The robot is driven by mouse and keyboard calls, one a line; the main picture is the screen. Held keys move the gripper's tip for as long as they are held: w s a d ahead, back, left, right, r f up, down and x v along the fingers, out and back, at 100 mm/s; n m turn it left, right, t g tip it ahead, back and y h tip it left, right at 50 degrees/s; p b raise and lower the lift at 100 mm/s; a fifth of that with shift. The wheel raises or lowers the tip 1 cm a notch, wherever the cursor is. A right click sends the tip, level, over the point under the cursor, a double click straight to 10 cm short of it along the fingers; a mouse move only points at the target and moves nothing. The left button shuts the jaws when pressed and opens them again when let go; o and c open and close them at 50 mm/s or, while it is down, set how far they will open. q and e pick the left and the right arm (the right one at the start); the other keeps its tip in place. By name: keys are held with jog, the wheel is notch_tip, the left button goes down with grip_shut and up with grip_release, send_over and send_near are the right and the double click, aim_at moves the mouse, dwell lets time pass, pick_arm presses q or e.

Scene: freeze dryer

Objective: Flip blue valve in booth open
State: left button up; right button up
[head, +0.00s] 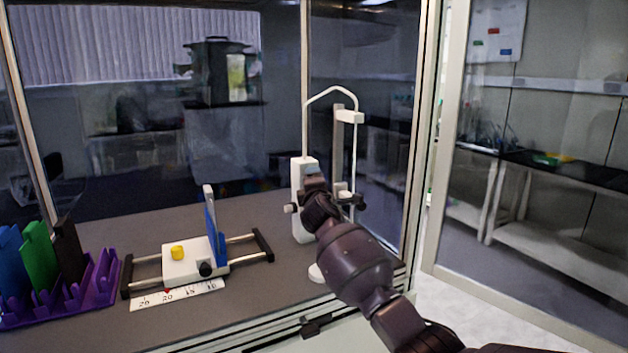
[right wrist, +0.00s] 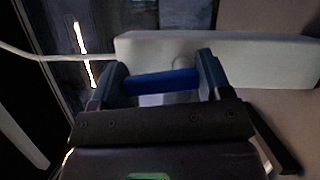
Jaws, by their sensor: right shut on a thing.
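The white device (head: 304,225) stands upright in the booth near the right glass panel, with a thin white tube looping over its top. My right gripper (head: 316,185) is at the front of its upper body and hides part of it. In the right wrist view, the blue valve (right wrist: 160,82) lies between the two fingertips of my right gripper (right wrist: 160,75), which is shut on it. The valve sits against the device's white body (right wrist: 270,60). In the head view the valve is hidden by the gripper. My left gripper is not in view.
A purple rack (head: 95,290) holds colored plates at far left. Glass panels and a frame post (head: 422,130) bound the booth; grey bench between is clear.

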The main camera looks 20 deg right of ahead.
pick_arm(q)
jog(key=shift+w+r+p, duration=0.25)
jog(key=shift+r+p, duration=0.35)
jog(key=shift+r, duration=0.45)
pick_arm(e)
jog(key=shift+d+m+g, duration=0.15)
jog(key=shift+m+g, duration=0.15)
jog(key=shift+m, duration=0.6)
jog(key=shift+f, duration=0.1)
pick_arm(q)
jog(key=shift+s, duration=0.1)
pick_arm(e)
jog(key=o, duration=0.9)
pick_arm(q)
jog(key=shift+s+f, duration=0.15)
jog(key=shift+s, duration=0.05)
pick_arm(e)
jog(key=shift+s, duration=0.1)
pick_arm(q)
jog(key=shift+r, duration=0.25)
pick_arm(e)
jog(key=v, duration=1)
jog(key=shift+s, duration=0.3)
